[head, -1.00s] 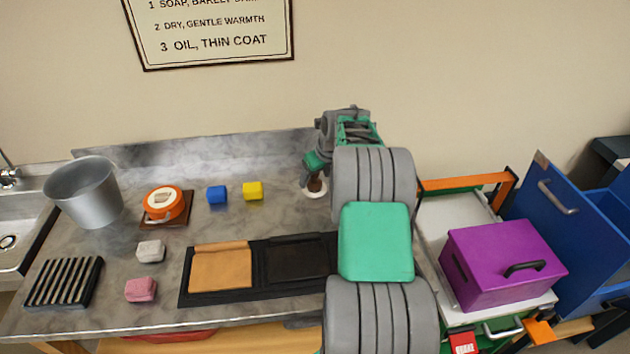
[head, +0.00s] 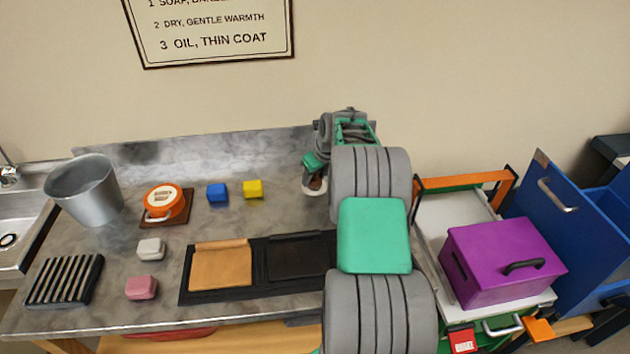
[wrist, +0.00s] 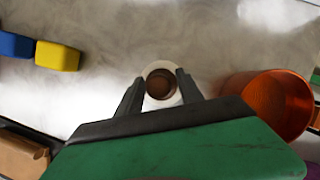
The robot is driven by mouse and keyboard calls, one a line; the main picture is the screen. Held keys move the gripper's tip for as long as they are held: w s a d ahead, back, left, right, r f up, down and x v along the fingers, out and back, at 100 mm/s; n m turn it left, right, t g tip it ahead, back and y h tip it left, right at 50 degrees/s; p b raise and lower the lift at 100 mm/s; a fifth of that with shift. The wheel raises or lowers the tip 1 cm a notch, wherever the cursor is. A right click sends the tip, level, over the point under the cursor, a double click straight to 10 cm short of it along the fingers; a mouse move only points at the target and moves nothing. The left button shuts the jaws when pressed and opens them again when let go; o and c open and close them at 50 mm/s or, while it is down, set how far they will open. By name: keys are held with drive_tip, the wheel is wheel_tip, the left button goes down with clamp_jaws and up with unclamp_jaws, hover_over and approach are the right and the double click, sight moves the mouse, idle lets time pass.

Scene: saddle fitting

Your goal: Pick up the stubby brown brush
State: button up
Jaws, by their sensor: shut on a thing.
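The stubby brown brush (wrist: 161,84) shows end-on in the wrist view as a dark brown round shape inside a white ring. It sits between the two dark fingers of my gripper (wrist: 160,88), which is shut on it. In the head view my gripper (head: 314,178) is over the same spot at the back of the counter, with a white rounded edge (head: 314,190) showing below it. The fingers and arm hide most of the brush there. I cannot tell whether it is clear of the counter.
An orange-brown cup (wrist: 265,105) stands close on the right in the wrist view. Yellow (head: 253,189) and blue (head: 217,193) blocks lie to the left. A black tray (head: 255,286) is in front. The purple box (head: 495,265) is right of my arm.

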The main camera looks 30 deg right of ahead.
drive_tip(key=shift+c, duration=1)
drive_tip(key=shift+r, duration=0.5)
drive_tip(key=r, duration=0.2)
drive_tip(key=r+b, duration=0.1)
drive_tip(key=shift+s+a+r, duration=0.15)
drive_tip(key=shift+s+a, duration=0.1)
drive_tip(key=s+a+r+b, duration=0.2)
drive_tip(key=s+a+r, duration=0.6)
drive_tip(key=s, duration=0.2)
drive_tip(key=shift+a+r, duration=0.35)
drive_tip(key=shift+a, duration=0.05)
